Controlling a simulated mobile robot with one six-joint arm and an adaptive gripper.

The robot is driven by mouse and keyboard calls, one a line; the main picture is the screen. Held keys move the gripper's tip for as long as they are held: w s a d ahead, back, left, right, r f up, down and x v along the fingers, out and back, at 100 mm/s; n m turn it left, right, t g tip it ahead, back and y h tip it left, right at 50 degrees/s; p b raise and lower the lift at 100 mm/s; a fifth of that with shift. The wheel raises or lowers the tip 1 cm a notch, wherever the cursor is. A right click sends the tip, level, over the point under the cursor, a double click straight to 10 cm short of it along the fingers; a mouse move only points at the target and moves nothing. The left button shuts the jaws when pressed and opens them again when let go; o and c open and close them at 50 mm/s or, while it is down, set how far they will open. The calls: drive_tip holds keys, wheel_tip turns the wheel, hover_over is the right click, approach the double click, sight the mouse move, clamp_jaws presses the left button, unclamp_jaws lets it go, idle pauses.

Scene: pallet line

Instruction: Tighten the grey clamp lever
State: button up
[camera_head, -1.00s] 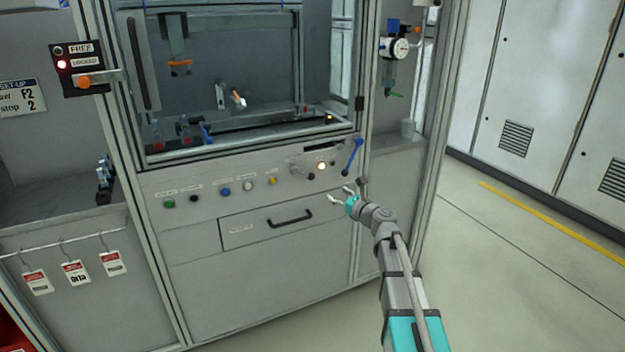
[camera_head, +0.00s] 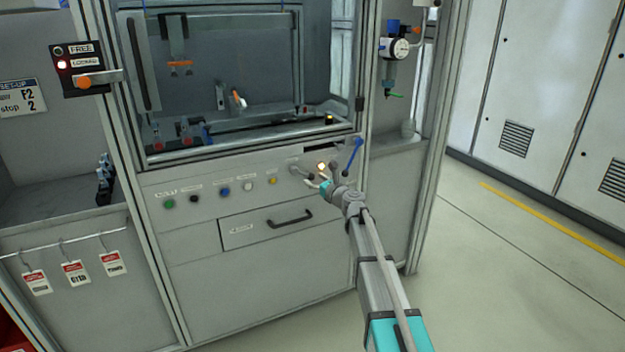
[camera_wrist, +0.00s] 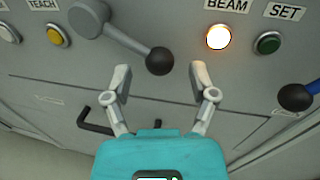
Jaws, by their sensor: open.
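The grey clamp lever (camera_wrist: 120,38) shows at the top of the wrist view. Its round hub is at the upper left, and its arm slopes down right to a black ball knob (camera_wrist: 160,61). In the head view the lever (camera_head: 296,166) is on the front panel, partly close behind my fingers. My gripper (camera_wrist: 160,78) is open and empty, one finger either side of the knob's line. It also shows in front of the panel in the head view (camera_head: 317,184). The knob appears just beyond the fingertips; I cannot tell whether anything touches.
A lit BEAM button (camera_wrist: 219,38) and a dark green SET button (camera_wrist: 268,43) sit right of the knob. A blue-handled lever (camera_head: 353,155) is further right. A yellow TEACH button (camera_wrist: 57,36) is left. A drawer with a black handle (camera_head: 290,218) lies below.

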drive_tip(key=shift+x, duration=0.8)
clamp_jaws()
